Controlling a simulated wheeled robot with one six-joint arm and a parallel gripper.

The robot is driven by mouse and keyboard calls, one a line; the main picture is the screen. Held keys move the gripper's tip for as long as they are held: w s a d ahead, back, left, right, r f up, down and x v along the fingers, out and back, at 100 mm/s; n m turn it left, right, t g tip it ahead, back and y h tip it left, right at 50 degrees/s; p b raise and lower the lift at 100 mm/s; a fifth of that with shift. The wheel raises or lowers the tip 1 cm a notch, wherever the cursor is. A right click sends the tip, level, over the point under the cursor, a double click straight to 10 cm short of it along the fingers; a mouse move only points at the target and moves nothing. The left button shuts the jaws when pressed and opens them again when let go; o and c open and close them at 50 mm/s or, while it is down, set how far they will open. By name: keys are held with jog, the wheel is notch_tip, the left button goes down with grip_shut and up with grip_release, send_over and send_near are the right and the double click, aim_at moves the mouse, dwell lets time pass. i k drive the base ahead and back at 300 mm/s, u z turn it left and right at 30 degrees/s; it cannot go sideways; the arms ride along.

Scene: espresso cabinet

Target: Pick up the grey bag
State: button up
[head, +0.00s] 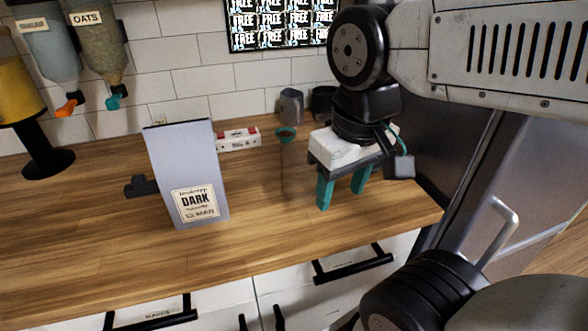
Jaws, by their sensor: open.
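The grey bag (184,160) stands upright on the wooden counter, left of the picture's middle. It is tall and flat-faced, with a cream label reading "DARK" low on its front. My gripper (342,192) is right of the bag, apart from it and a little above the counter. Its two teal fingers point down and stand apart, with nothing between them. The bag's back is hidden.
A dark object (141,186) sits just left of the bag. A white box with red parts (238,139) and a teal-topped clear container (287,150) stand behind. Dispensers (98,45) hang at upper left. The wooden counter (70,225) is clear at front left.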

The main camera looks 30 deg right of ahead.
aim_at(185, 160)
jog(key=k, duration=1)
jog(key=u, duration=0.65)
jog(key=i, duration=0.85)
jog(key=z, duration=0.5)
